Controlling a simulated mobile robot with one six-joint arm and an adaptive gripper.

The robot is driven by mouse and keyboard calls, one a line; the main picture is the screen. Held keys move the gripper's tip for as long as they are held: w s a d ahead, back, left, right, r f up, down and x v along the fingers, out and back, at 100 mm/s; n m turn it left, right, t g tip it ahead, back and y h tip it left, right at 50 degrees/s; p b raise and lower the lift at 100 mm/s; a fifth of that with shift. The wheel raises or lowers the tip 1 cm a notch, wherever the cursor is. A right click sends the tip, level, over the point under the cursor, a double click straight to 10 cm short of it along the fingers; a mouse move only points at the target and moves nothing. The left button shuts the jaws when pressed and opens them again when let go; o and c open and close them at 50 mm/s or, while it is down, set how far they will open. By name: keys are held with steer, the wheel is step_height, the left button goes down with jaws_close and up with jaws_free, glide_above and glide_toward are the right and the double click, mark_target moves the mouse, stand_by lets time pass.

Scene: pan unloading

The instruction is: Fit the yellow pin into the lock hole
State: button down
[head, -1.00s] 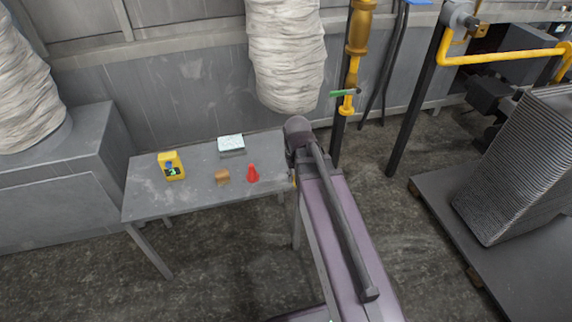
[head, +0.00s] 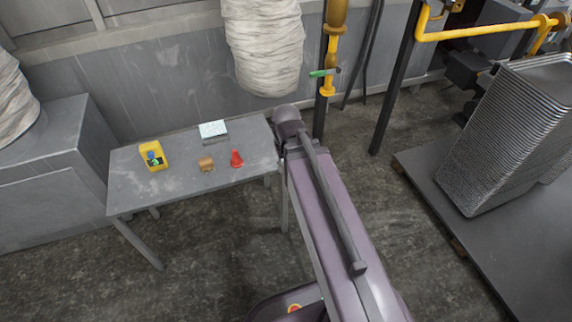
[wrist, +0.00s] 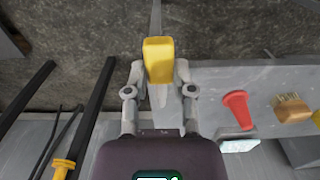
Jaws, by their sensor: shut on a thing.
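In the wrist view my gripper (wrist: 158,80) is shut on a yellow block-like piece, which I take to be the yellow pin (wrist: 158,50). It sits upright in the picture between the two grey fingers, beside the left end of the table. A thin grey strip shows beyond it and a pale pointed shape below it; I cannot tell whether these belong to the pin. In the head view my arm hides the gripper and the pin. I cannot make out the lock hole in either view.
The grey table (head: 180,185) bears a yellow device (head: 153,155), a brown brush-like block (head: 206,164), a red cone (head: 237,159) and a pale box (head: 213,129). A yellow-topped pole with a green handle (head: 319,73) stands behind.

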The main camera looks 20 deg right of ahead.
steer(key=w+d+r+h+p, duration=0.25)
steer(key=d+r+p, duration=0.35)
steer(key=r+p, duration=0.3)
steer(key=w+d+r+h+p, duration=0.2)
steer(key=d+r+h+p, duration=0.3)
steer(key=r, duration=0.6)
steer(key=w+d+r+h+p, duration=0.2)
steer(key=d+r+p, duration=0.4)
steer(key=r+p, duration=0.3)
steer(key=w+d+r+h+p, duration=0.1)
steer(key=w+r+h+p, duration=0.2)
steer(key=r+p, duration=0.6)
steer(key=w+d+r+h+p, duration=0.2)
steer(key=r+h+p, duration=0.3)
steer(key=r, duration=1.7)
steer(key=w+d+r+h+p, duration=0.2)
steer(key=w+r+h+p, duration=0.2)
steer(key=r+p, duration=0.9)
steer(key=shift+d+r+h, duration=0.25)
steer(key=shift+r+h, duration=0.3)
steer(key=shift+r, duration=0.9)
steer(key=shift+w, duration=0.3)
steer(key=shift+w, duration=1.8)
steer(key=shift+w, duration=0.75)
